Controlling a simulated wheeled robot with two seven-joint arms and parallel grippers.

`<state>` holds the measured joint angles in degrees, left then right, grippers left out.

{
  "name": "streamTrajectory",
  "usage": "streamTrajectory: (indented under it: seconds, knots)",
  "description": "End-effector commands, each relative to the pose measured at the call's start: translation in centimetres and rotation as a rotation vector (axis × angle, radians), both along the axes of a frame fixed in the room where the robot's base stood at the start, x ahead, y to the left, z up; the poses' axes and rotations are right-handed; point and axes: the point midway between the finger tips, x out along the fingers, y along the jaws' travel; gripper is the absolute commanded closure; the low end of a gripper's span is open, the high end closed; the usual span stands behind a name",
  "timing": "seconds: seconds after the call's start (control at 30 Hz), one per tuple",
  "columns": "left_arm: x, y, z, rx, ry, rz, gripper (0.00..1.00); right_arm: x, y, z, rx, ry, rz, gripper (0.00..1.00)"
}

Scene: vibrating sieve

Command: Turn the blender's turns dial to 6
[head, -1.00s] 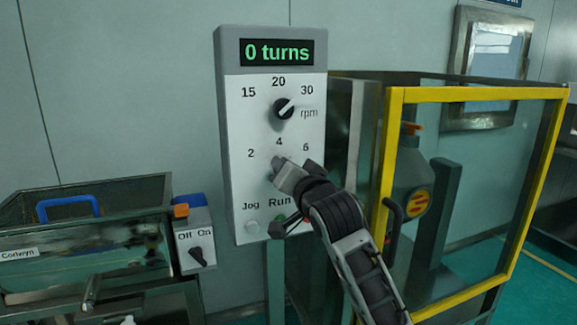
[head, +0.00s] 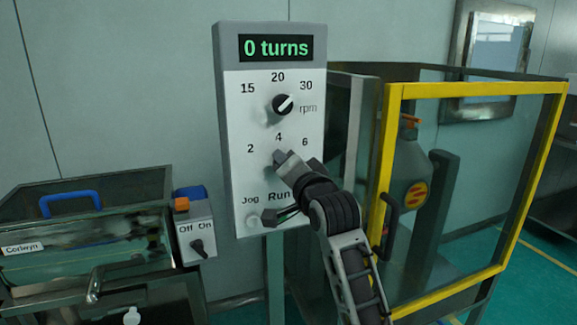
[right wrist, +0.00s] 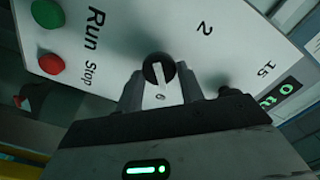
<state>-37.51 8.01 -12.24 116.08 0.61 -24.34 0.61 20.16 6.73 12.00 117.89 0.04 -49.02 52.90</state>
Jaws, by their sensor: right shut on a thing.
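The blender's control panel (head: 236,150) stands upright, and its display (head: 276,48) reads "0 turns". The turns dial (right wrist: 153,66) is a round black knob with a white mark, seen in the right wrist view. The mark runs downward in that picture; I cannot tell which number it points at. My right gripper (right wrist: 165,92) is shut on the turns dial, one finger on each side. My left gripper is not in view.
The rpm dial (head: 282,104) sits just above. The green Run button (right wrist: 48,13) and red Stop button (right wrist: 51,64) are below the turns dial. A yellow-framed guard (head: 394,190) stands right of the panel. An Off/On switch box (head: 192,222) and metal machine stand left.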

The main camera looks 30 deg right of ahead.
Motion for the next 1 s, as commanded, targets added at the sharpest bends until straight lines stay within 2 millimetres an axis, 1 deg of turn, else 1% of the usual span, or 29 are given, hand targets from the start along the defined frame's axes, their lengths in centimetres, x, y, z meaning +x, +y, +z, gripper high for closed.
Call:
streamTrajectory:
  seconds: [0.03, 0.07, 0.1, 0.4, 0.53, 0.67, 0.8, 0.93, 1.0]
  knots:
    - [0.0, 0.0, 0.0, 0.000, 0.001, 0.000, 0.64, 0.0, 0.0, 0.0, 0.003, -0.001, 0.000, 0.85]
    - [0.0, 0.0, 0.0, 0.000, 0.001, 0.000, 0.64, 0.0, 0.0, 0.0, 0.002, 0.000, 0.000, 0.54]
    - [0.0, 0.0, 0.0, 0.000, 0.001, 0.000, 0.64, 0.0, 0.0, 0.0, 0.002, 0.000, 0.000, 0.43]
    - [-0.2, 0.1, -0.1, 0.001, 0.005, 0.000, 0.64, -0.1, 0.0, 0.0, 0.000, 0.000, 0.000, 0.42]
    - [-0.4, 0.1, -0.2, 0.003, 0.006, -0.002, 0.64, -1.0, 0.3, -0.1, 0.001, -0.001, 0.001, 0.42]
    - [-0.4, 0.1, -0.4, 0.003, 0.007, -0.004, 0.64, -3.3, 0.8, -0.2, 0.001, -0.001, 0.001, 0.42]
    - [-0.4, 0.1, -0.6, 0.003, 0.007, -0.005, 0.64, -6.3, 1.5, -0.1, 0.002, -0.001, 0.001, 0.42]
    - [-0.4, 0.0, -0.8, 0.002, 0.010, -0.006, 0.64, -8.8, 2.1, -0.2, 0.003, 0.000, 0.001, 0.42]
    - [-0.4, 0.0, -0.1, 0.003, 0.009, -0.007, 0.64, -9.9, 2.4, 0.1, 0.003, 0.003, 0.001, 0.42]
